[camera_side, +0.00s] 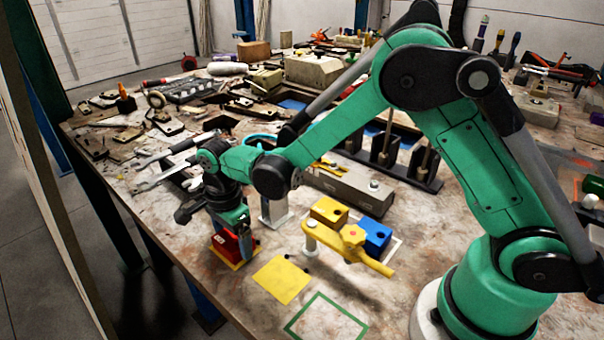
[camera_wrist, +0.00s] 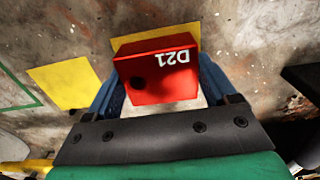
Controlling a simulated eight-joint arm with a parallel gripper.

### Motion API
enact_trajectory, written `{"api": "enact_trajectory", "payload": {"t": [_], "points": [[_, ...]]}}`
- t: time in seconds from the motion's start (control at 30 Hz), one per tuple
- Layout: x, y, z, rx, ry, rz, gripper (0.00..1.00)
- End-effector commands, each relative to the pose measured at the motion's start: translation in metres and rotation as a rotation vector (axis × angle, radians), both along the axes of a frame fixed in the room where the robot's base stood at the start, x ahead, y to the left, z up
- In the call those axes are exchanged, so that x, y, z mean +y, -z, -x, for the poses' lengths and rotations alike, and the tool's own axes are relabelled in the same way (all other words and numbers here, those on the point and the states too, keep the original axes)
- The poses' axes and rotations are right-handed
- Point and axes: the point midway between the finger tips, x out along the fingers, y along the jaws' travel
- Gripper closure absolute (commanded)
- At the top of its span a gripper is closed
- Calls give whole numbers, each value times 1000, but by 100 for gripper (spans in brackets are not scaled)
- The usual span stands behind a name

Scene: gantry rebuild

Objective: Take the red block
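The red block (camera_wrist: 150,82), marked D21 with a dark hole in its top, lies between the two blue fingers of my gripper (camera_wrist: 160,88) in the wrist view. Both fingers run close along its sides; I cannot tell whether they press on it. In the side view the red block (camera_side: 224,247) is under my gripper (camera_side: 233,236), partly hidden by it. A yellow square (camera_side: 243,263) shows beneath the block, and its edge shows beyond the block in the wrist view (camera_wrist: 155,37). Whether the block touches the square is unclear.
A bare yellow square (camera_side: 282,281) and a green outline (camera_side: 326,320) lie to the right. A yellow block (camera_side: 329,211), a blue block (camera_side: 374,236) and a yellow handled bar (camera_side: 347,249) stand near. Wrenches (camera_side: 165,170) and clutter lie behind.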

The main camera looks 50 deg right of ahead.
Motion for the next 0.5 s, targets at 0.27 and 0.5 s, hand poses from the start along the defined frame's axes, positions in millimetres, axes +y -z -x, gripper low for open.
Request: {"api": "enact_trajectory", "payload": {"t": [0.27,0.5], "points": [[0,-14,0,0,0,0,85],[0,-41,0,0,0,0,85]]}}
